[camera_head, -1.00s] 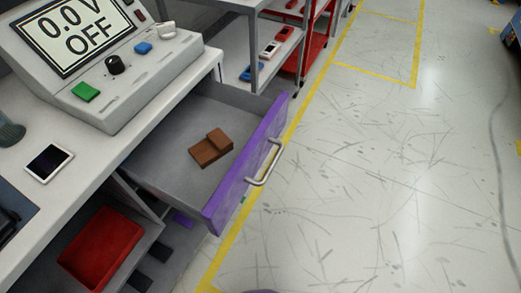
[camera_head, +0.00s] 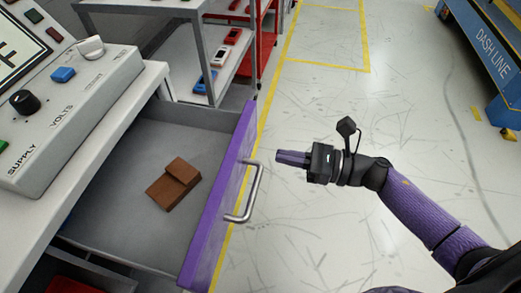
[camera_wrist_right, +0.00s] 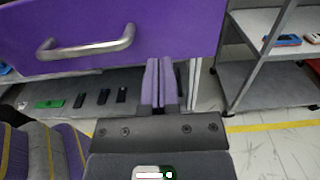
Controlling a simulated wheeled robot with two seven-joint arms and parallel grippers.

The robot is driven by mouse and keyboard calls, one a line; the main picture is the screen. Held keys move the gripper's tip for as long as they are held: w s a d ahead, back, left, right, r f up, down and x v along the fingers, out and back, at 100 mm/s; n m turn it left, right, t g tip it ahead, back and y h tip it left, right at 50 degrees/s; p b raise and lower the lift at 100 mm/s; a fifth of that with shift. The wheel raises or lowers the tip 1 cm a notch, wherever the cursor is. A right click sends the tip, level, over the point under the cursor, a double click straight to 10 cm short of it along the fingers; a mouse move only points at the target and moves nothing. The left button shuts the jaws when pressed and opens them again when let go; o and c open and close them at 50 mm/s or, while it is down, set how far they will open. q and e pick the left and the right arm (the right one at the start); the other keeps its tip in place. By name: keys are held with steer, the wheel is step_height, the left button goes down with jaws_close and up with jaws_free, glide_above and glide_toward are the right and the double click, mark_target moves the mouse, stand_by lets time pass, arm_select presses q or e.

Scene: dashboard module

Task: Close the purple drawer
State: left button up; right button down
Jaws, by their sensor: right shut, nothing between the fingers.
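The purple drawer (camera_head: 222,200) stands pulled out from the workbench, with its purple front and metal handle (camera_head: 250,192) facing right. A brown block (camera_head: 174,184) lies inside it. My right gripper (camera_head: 279,157) is shut and empty, a short way to the right of the drawer front, near the handle's upper end. In the right wrist view, the shut fingers (camera_wrist_right: 160,64) point toward the lower edge of the purple front (camera_wrist_right: 180,27), with the handle (camera_wrist_right: 86,42) to their left. I cannot tell there whether they touch it. My left gripper is not in view.
The bench carries a grey power supply (camera_head: 65,105) with knobs. A grey shelf (camera_head: 202,30) with small devices stands behind the drawer. The floor to the right is open, with a blue structure (camera_head: 490,55) at the far right.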

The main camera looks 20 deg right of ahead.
mark_target(248, 150)
steer(key=x, duration=0.4)
steer(key=shift+w+a, duration=0.4)
steer(key=shift+a, duration=0.1)
arm_select(q)
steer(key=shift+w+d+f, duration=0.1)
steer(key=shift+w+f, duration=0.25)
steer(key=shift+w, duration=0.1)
steer(key=shift+b, duration=0.3)
arm_select(e)
steer(key=shift+a, duration=0.1)
